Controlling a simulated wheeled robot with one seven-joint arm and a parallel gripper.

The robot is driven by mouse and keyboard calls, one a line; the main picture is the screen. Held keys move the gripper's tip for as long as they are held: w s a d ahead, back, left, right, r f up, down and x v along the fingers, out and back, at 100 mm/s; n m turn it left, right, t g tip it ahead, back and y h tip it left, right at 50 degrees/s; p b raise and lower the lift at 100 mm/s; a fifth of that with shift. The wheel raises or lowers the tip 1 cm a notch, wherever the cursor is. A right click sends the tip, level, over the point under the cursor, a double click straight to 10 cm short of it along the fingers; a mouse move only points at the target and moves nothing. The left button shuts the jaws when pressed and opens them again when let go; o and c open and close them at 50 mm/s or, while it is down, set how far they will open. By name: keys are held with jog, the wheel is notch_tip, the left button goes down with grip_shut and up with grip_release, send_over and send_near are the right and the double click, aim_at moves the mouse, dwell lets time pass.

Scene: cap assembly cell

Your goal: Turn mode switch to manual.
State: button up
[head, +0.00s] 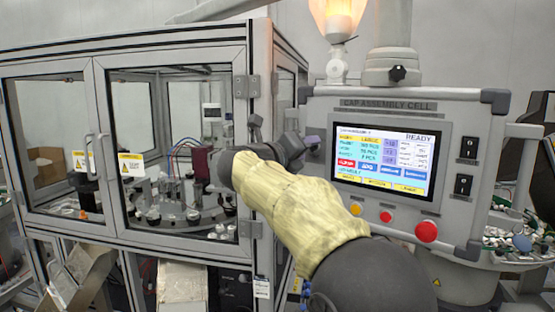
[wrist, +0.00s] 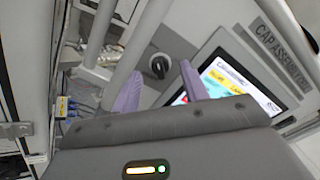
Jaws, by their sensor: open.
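The mode switch, a dark rotary knob (wrist: 158,66), sits on the grey panel face to the left of the screen in the wrist view. It appears between my two purple fingertips and beyond them, with no clear contact. Which way its handle points is too small to tell. My gripper (wrist: 160,72) is open and empty, its fingers apart on either side of the knob in the picture. In the head view my gripper (head: 309,143) is at the left edge of the control panel (head: 475,108). There my gripper and arm hide the switch.
The lit touchscreen (head: 383,158) is right of my gripper. Below it are a yellow button (head: 356,209), a small red button (head: 386,216) and a large red button (head: 426,231). The glazed machine cabinet (head: 180,43) stands close on the left. A lit lamp (head: 338,15) is above.

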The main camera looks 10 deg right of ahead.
jog(key=b+v, duration=0.4)
jog(key=v, duration=1.2)
jog(key=shift+s+a+b, duration=0.2)
jog(key=shift+b, duration=0.15)
